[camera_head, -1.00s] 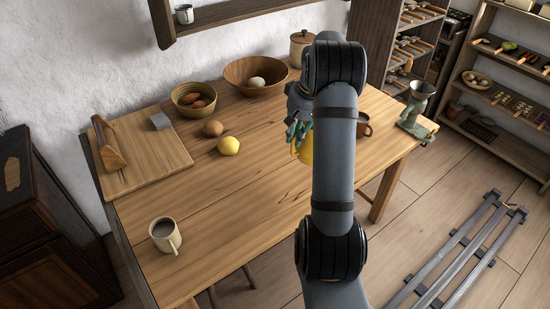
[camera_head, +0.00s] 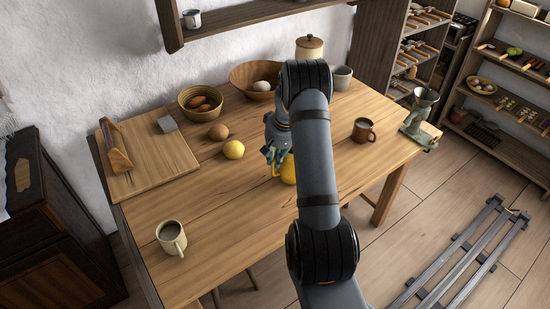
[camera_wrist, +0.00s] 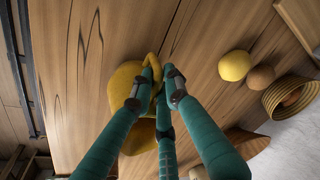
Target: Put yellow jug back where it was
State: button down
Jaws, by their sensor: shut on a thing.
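The yellow jug (camera_head: 288,172) is over the middle of the wooden table, partly hidden behind my arm in the head view. It also shows in the wrist view (camera_wrist: 127,78), behind the teal fingers. My gripper (camera_head: 276,152) is shut on the jug; in the wrist view the fingertips (camera_wrist: 160,78) meet at its handle side. I cannot tell whether the jug's base touches the table.
A lemon (camera_head: 233,149) and a brown round item (camera_head: 218,132) lie left of the gripper. Bowls (camera_head: 200,101) stand behind; a brown mug (camera_head: 363,131) and a grinder (camera_head: 419,120) stand right. A cream mug (camera_head: 171,238) is front left. The table's front middle is clear.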

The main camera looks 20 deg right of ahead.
jog(key=c, duration=1.7)
grip_release()
jog(key=shift+r, duration=0.15)
jog(key=shift+d+r, duration=0.1)
jog(key=shift+r, duration=0.25)
jog(key=v, duration=0.5)
jog(key=b+v, duration=0.1)
jog(key=v, duration=0.5)
jog(key=shift+s, duration=0.25)
